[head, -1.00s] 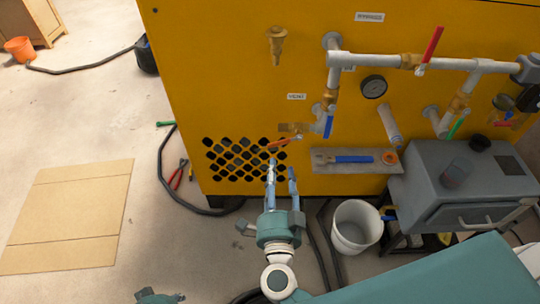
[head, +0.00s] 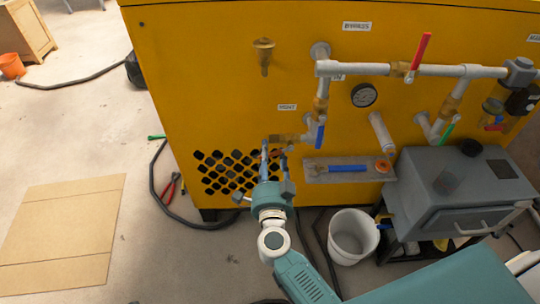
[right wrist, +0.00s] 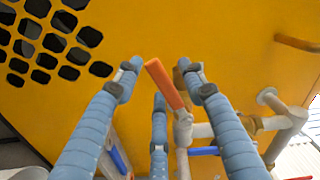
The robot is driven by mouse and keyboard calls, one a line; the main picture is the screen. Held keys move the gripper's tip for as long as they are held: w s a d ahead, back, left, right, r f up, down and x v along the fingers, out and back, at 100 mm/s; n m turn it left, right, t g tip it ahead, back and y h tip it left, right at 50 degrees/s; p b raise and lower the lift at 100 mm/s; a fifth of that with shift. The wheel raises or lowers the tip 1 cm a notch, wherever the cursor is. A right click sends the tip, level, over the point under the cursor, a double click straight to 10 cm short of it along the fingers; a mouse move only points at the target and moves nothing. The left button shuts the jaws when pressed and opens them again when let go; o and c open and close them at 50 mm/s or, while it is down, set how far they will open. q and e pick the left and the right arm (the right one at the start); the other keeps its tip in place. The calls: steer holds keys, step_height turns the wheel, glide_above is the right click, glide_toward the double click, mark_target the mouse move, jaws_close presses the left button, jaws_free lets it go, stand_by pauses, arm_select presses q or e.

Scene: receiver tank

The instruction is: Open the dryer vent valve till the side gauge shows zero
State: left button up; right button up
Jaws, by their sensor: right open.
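The vent valve (head: 285,138) is a brass fitting below the small label on the yellow dryer. Its orange-red handle (right wrist: 164,84) shows in the right wrist view, slanting between my right gripper's fingers. My right gripper (head: 274,152) is open at this handle in the head view, its fingers on either side. In the right wrist view the right gripper (right wrist: 160,70) has a visible gap to the handle; contact cannot be told. The round side gauge (head: 364,95) is on the panel to the right; its needle is too small to read. My left gripper is out of view.
Grey pipes carry a red lever (head: 420,50), a blue lever (head: 320,136) close right of the vent valve, and a green lever (head: 447,134). A shelf (head: 316,173) holds a blue-handled tool. A white bucket (head: 352,238) and grey box (head: 450,195) stand right.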

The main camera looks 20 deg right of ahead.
jaws_close()
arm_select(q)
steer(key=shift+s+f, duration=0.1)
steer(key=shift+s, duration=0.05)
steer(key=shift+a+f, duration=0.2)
arm_select(e)
steer(key=shift+d+f, duration=0.1)
steer(key=shift+f, duration=0.05)
